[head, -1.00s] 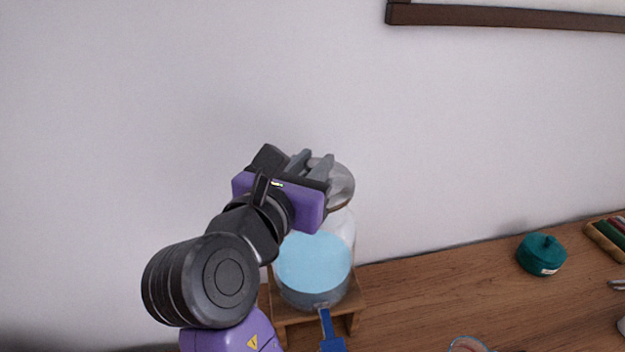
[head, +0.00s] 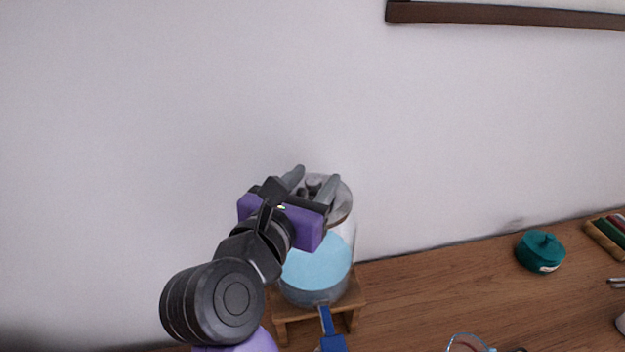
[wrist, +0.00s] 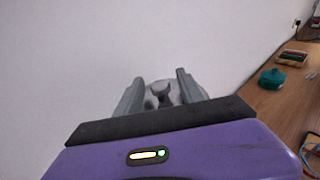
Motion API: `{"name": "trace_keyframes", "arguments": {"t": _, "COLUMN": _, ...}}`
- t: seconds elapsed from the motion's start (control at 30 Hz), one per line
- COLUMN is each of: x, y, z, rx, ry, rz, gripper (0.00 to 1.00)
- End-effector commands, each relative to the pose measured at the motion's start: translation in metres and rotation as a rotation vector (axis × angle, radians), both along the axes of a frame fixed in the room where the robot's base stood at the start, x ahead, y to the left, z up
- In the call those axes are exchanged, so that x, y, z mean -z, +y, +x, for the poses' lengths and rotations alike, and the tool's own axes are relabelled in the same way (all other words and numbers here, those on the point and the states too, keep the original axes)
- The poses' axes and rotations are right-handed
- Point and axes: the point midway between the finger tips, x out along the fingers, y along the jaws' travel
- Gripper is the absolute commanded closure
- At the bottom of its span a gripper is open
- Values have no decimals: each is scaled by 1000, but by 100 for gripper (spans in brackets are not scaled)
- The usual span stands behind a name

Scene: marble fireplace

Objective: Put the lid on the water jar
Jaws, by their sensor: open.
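The water jar (head: 315,265) is clear glass with light blue water and stands on a small wooden stand (head: 284,325). The grey round lid (head: 341,203) is at the top of the jar; my gripper covers part of it and the rim, so I cannot tell whether it sits flush. My gripper (head: 316,177) is open, with its fingers on either side of the lid's knob (head: 313,184). In the wrist view, the knob (wrist: 162,93) stands between the spread fingers with gaps beside it. A blue tap (head: 329,328) sticks out from the jar's front.
A teal lidded pot (head: 541,252) stands to the right on the wooden surface (head: 430,290). A wooden tray with coloured sticks (head: 606,238) is at the far right. A clear rim (head: 466,342) shows at the bottom edge. The wall (head: 150,100) is close behind the jar.

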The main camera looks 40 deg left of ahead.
Motion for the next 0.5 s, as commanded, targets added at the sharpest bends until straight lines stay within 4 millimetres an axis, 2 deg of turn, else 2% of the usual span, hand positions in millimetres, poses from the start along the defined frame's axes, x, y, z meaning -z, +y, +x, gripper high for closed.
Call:
{"name": "trace_keyframes", "arguments": {"t": 0.13, "x": -3, "y": 0, "z": -2, "rx": -1, "ry": -1, "rz": 0, "gripper": 54}}
{"name": "trace_keyframes", "arguments": {"t": 0.23, "x": -4, "y": -2, "z": -13, "rx": -3, "ry": -1, "rz": 1, "gripper": 54}}
{"name": "trace_keyframes", "arguments": {"t": 0.5, "x": -12, "y": -17, "z": -64, "rx": -4, "ry": -1, "rz": 3, "gripper": 54}}
